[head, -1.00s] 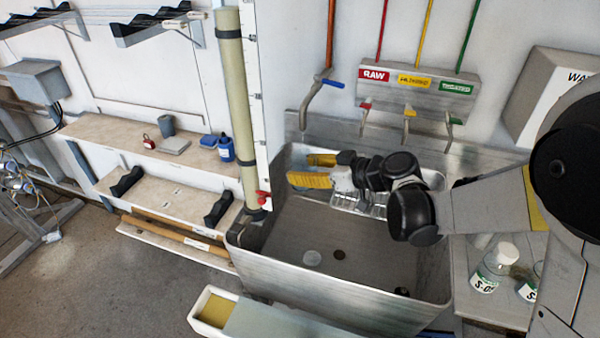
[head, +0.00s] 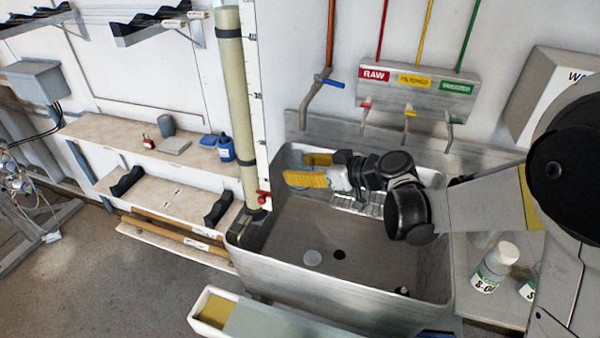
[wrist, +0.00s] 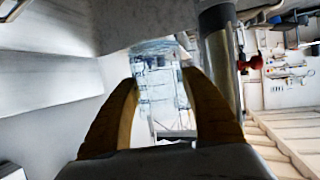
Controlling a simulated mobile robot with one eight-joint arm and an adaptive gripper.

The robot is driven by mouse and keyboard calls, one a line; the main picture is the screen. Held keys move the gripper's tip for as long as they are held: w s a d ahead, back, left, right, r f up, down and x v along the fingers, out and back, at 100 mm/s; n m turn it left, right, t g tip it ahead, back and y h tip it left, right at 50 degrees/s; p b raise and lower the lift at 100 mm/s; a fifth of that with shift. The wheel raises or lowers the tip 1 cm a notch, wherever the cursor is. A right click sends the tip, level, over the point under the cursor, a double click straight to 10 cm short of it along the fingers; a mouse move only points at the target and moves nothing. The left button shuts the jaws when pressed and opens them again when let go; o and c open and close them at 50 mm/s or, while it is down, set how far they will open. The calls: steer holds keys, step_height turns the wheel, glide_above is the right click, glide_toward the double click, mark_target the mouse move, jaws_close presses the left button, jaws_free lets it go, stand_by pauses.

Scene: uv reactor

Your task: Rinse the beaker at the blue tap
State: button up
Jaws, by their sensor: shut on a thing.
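My gripper (head: 300,170) has yellow fingers and reaches left over the back of the steel sink (head: 345,288). In the wrist view, the fingers are closed around a clear glass beaker (wrist: 158,88), with marks that look like graduations on its wall. The blue tap (head: 333,83) has a blue lever on an orange pipe. Its bent grey spout (head: 306,112) ends above the back left of the sink, a little above the fingers. No water is visible at the spout.
Red, yellow and green taps (head: 409,112) hang under a labelled panel (head: 415,93) right of the blue tap. A pale vertical tube (head: 238,110) stands at the sink's left. Bottles (head: 495,268) stand on the right-hand counter. The sink's front basin is mostly clear.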

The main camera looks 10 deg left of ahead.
steer(key=shift+d, duration=0.15)
steer(key=shift+d, duration=0.45)
steer(key=shift+s, duration=0.15)
steer(key=s, duration=0.7)
steer(key=shift+s+a, duration=0.15)
steer(key=shift+s, duration=0.2)
stand_by(1.0)
steer(key=s+r+p, duration=0.3)
steer(key=s+r, duration=0.1)
steer(key=s, duration=0.1)
stand_by(0.5)
stand_by(0.5)
